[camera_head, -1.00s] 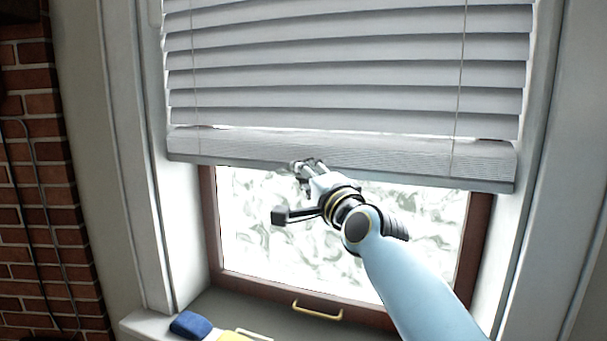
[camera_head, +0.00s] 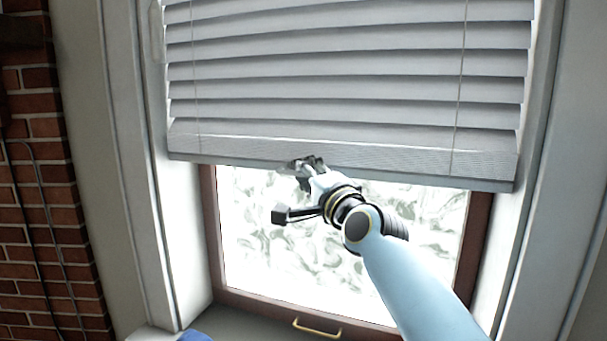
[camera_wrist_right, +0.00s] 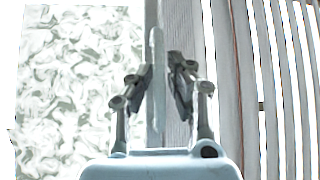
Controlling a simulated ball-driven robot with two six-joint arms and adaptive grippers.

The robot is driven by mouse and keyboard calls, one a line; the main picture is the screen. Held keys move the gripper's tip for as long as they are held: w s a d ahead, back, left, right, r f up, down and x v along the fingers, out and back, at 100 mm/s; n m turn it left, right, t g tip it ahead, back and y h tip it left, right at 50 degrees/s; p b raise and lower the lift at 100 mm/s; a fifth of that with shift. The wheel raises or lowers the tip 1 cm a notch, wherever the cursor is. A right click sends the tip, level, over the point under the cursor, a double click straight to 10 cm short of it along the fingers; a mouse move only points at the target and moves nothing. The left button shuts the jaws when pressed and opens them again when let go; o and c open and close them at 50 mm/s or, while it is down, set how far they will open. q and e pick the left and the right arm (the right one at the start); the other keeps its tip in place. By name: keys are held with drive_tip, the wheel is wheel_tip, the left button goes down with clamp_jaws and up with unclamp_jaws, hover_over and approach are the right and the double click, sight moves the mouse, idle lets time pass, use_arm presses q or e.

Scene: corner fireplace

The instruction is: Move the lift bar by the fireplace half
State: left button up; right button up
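The lift bar (camera_head: 400,165) is the wide grey bottom rail of the white window blind (camera_head: 330,65). It spans the window with the lower pane uncovered below it. My right gripper (camera_head: 305,168) is at the bar's lower edge, left of its middle. In the right wrist view the two fingers (camera_wrist_right: 157,85) stand on either side of a thin pale lip (camera_wrist_right: 157,50) along the bar, close around it; the exact contact is hard to see. My left gripper is not in view.
The window's wooden frame has a brass handle (camera_head: 317,328) at the bottom. White casing closes in on both sides. A brick wall (camera_head: 45,200) with a cable stands at left. A blue object (camera_head: 195,337) shows at the sill's edge.

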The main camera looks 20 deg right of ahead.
drive_tip(key=shift+o, duration=1.2)
drive_tip(key=shift+s+f, duration=0.1)
drive_tip(key=shift+s, duration=0.05)
drive_tip(key=s+d+f, duration=0.1)
drive_tip(key=s, duration=1)
drive_tip(key=shift+s+d+f, duration=0.2)
drive_tip(key=shift+s+d, duration=0.05)
